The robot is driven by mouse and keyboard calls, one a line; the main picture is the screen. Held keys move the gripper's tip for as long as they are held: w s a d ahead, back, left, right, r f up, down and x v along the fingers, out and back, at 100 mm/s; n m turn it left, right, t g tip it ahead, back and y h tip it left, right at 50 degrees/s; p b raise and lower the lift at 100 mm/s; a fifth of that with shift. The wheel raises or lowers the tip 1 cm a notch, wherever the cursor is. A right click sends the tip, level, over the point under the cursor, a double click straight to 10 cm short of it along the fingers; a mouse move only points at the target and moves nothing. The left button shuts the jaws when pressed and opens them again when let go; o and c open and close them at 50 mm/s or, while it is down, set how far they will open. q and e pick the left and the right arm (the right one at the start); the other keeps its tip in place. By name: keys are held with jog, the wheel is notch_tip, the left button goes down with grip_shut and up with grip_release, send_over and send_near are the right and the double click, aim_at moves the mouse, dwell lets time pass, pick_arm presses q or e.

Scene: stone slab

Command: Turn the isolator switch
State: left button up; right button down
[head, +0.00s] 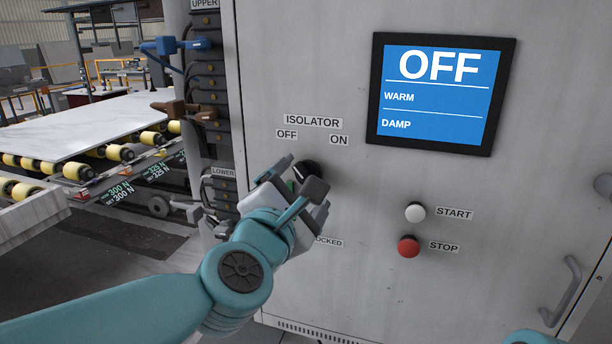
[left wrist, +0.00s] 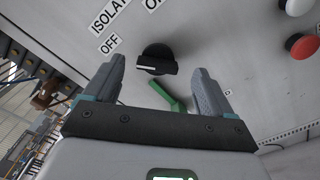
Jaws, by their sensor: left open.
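The isolator switch is a black rotary knob (left wrist: 157,60) on the grey cabinet door, with a white mark on its handle that points toward the OFF side in the left wrist view. In the head view the knob (head: 309,171) is partly hidden behind my left gripper. My left gripper (head: 303,184) is in front of the knob; its fingers also show in the left wrist view (left wrist: 158,85), open and apart, with the knob ahead of the gap between them. A green part (left wrist: 168,96) sits just below the knob. My right gripper is not seen.
The cabinet screen (head: 440,95) reads OFF, WARM, DAMP. A white START button (head: 415,212) and a red STOP button (head: 408,247) are right of the switch. A door handle (head: 562,292) is at lower right. A roller conveyor (head: 80,172) stands at the left.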

aim_at(304, 180)
pick_arm(q)
jog(key=x, duration=0.2)
jog(key=shift+w+a, duration=0.2)
jog(key=shift+w, duration=0.2)
jog(key=shift+w+d, duration=0.25)
jog(key=shift+d, duration=0.05)
jog(key=shift+a, duration=0.1)
jog(key=shift+c, duration=0.6)
jog(key=shift+w, duration=0.1)
jog(key=c, duration=0.9)
jog(key=shift+c, duration=0.2)
